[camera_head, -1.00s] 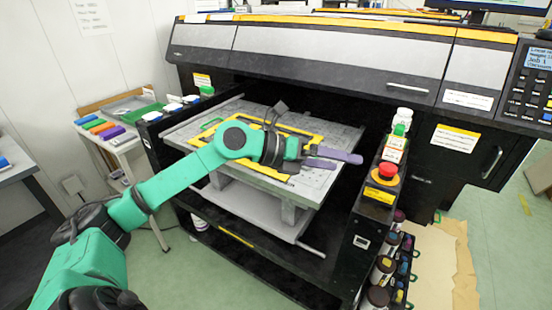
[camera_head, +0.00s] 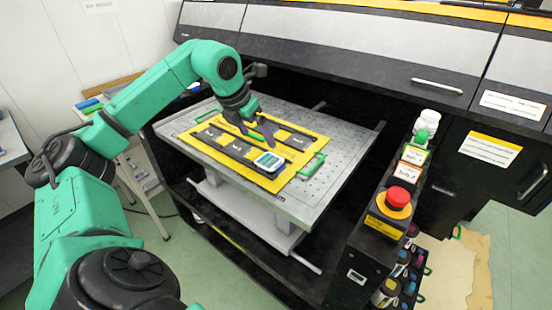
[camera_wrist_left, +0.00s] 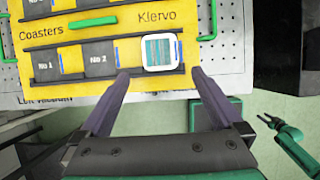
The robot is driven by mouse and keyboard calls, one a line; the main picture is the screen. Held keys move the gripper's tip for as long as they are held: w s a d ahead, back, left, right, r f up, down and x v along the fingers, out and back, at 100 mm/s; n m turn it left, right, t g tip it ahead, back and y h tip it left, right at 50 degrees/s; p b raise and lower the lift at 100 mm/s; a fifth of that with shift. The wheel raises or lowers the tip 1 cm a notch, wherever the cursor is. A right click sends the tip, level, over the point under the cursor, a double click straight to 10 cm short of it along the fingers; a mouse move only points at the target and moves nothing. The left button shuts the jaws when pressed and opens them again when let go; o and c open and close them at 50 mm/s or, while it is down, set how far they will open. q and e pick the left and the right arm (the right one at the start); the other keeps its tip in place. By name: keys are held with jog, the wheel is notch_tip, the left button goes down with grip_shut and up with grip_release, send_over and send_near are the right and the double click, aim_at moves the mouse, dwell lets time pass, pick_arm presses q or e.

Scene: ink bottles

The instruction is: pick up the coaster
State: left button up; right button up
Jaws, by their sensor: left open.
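The coaster (camera_head: 269,162) is a white rounded square with a teal striped face. It lies in the front row of the yellow jig (camera_head: 312,150), at the right end. It also shows in the left wrist view (camera_wrist_left: 161,52), right of the slots marked No 1 and No 2. My left gripper (camera_head: 254,132) is open and points down over the jig, behind the coaster in the head view. In the left wrist view its purple fingertips (camera_wrist_left: 160,73) lie to either side of the coaster's near edge, with nothing between them. My right gripper (camera_wrist_left: 271,120) shows small; its jaws are unclear.
The jig lies on a grey perforated bed (camera_head: 300,199) in a large black printer. A control post with a red button (camera_head: 398,196) and a white bottle (camera_head: 428,121) stand at the right. Ink bottles (camera_head: 388,290) stand below it. Green handles edge the jig.

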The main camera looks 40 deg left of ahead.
pick_arm(q)
send_near(269, 161)
jog(key=shift+p+x, duration=0.35)
jog(key=shift+x, duration=0.6)
jog(key=p+x, duration=0.1)
jog(key=x, duration=0.4)
jog(key=shift+f+p, duration=0.15)
jog(key=shift+p, duration=0.15)
jog(key=shift+w+f, duration=0.2)
jog(key=shift+f, duration=0.15)
jog(key=shift+r, duration=0.1)
jog(key=c, duration=1.2)
pick_arm(e)
jog(key=shift+s+r, duration=1)
jog(key=shift+s, duration=0.2)
